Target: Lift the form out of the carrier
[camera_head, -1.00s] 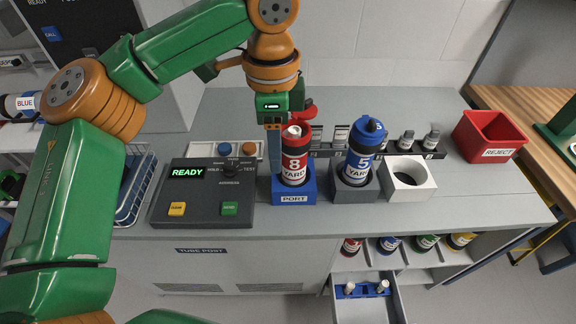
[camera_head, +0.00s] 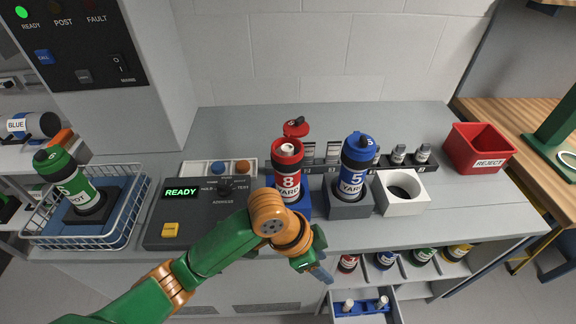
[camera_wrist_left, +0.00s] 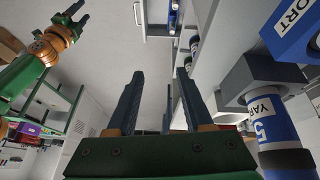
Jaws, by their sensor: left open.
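The red carrier (camera_head: 287,183), marked 8 YARD, stands upright in the blue port block (camera_head: 304,212). Its red cap (camera_head: 296,128) is swung up at the back. The white top of the form (camera_head: 288,149) shows in its mouth. My left gripper (camera_head: 320,271) is in front of the counter edge, below and right of the red carrier, apart from it. In the left wrist view my left gripper (camera_wrist_left: 150,105) has its fingers apart with nothing between them. A second gripper of mine, the right one (camera_wrist_left: 77,16), shows at the upper left there, its fingers apart and empty.
A blue carrier (camera_head: 356,165) stands in a grey block (camera_head: 348,207), beside a white empty holder (camera_head: 404,207). A red reject bin (camera_head: 480,152) is at the right. A control panel (camera_head: 165,210) and a wire basket (camera_head: 40,226) with a green carrier (camera_head: 68,183) are at the left. A drawer (camera_head: 342,315) stands open below.

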